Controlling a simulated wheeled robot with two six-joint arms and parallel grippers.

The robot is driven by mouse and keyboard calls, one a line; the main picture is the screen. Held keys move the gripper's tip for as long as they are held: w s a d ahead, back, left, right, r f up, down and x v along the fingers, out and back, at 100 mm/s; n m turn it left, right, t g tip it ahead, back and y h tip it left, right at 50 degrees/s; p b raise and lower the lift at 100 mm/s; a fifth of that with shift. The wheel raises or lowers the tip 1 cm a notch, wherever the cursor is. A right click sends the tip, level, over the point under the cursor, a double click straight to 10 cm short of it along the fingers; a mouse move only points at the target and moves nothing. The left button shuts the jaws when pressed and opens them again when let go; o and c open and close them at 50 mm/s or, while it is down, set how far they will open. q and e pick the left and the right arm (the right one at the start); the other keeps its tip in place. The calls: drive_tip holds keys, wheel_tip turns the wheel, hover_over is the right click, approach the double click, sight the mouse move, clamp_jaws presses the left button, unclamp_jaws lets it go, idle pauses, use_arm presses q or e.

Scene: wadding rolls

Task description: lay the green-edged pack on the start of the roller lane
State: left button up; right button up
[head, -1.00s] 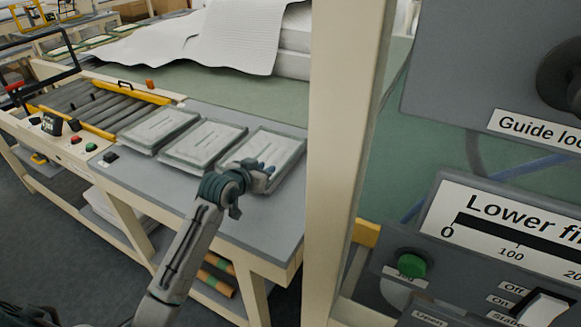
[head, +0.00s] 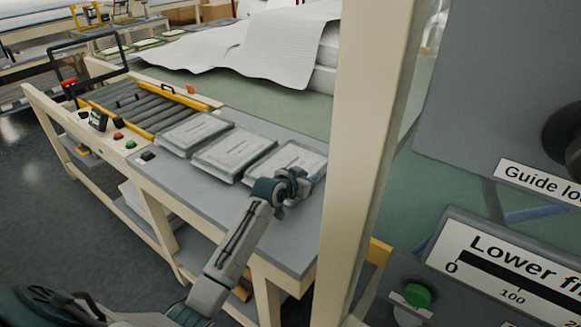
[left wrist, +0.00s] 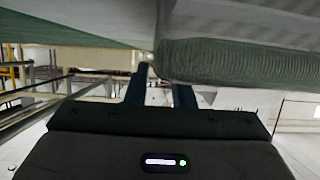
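Three pale packs with grey-green edges lie in a row on the grey table in the head view: a left one (head: 194,131), a middle one (head: 233,152) and a right one (head: 285,158). I cannot tell from colour which one is meant. The roller lane (head: 150,106), with dark rollers between yellow rails, is left of them. My left gripper (head: 296,184) is at the near right corner of the right pack. In the left wrist view its two fingers (left wrist: 163,88) are apart beside a grey-green pack edge (left wrist: 235,60), with nothing clearly clamped. My right gripper is not in view.
A beige post (head: 368,130) stands just right of the packs and my left gripper. A panel with a green button (head: 417,295) is at the lower right. Push buttons (head: 118,135) line the lane's near side. Bare table (head: 185,180) lies in front of the packs.

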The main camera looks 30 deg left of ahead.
use_arm(q)
drive_tip(key=shift+x, duration=1.3)
clamp_jaws()
